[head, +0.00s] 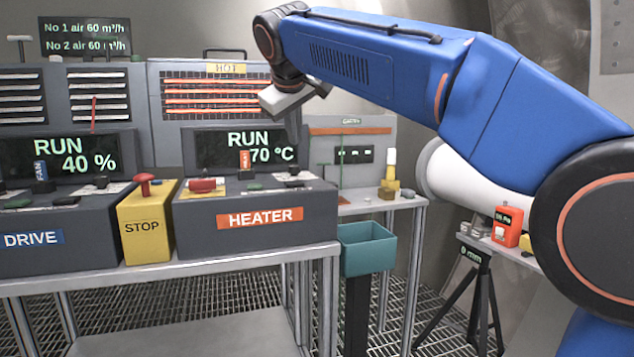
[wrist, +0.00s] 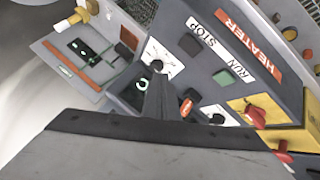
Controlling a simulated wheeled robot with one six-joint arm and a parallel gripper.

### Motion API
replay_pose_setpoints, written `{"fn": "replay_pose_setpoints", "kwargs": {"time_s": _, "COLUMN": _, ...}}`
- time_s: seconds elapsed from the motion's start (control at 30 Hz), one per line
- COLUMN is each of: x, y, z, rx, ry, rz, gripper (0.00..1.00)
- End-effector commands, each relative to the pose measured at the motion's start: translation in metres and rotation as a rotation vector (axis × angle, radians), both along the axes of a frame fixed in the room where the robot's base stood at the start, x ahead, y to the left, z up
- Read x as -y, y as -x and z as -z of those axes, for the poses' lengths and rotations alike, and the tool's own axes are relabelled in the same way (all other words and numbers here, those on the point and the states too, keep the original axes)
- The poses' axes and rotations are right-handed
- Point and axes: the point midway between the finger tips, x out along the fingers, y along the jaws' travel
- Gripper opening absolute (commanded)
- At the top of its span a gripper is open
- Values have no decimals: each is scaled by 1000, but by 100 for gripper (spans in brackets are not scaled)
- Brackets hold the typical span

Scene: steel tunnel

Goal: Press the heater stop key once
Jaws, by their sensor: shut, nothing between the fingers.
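The heater console (head: 258,205) is a grey box with an orange HEATER label. Its stop key (wrist: 190,44) is a small dark key beside the STOP label in the wrist view. In the head view a small dark key (head: 295,184) at the right end of the console top appears to be it. A green run key (wrist: 223,77) lies beside it. My gripper (head: 292,138) points down above the console's right part, shut and empty. In the wrist view its fingertips (wrist: 157,72) show over the dial on the white plate, apart from the stop key.
A red handle on a yellow plate (wrist: 255,113) sits on the same console. The yellow STOP box (head: 145,225) with a red mushroom button stands to the left, between heater and drive consoles (head: 60,235). The heater display (head: 240,148) stands behind, reading RUN 70 °C. A teal bin (head: 368,255) is right.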

Motion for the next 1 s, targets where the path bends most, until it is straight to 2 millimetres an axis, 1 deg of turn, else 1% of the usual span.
{"fn": "replay_pose_setpoints", "kwargs": {"time_s": 0.03, "x": -9, "y": -3, "z": -3, "rx": 6, "ry": 3, "rz": -7, "gripper": 0}}
{"fn": "replay_pose_setpoints", "kwargs": {"time_s": 0.2, "x": -20, "y": -6, "z": -9, "rx": 17, "ry": 9, "rz": -15, "gripper": 0}}
{"fn": "replay_pose_setpoints", "kwargs": {"time_s": 0.6, "x": -21, "y": -6, "z": -9, "rx": 17, "ry": 9, "rz": -15, "gripper": 0}}
{"fn": "replay_pose_setpoints", "kwargs": {"time_s": 0.77, "x": -20, "y": -6, "z": 0, "rx": 17, "ry": 9, "rz": -15, "gripper": 0}}
{"fn": "replay_pose_setpoints", "kwargs": {"time_s": 1.0, "x": -20, "y": -6, "z": 27, "rx": 15, "ry": 11, "rz": -16, "gripper": 0}}
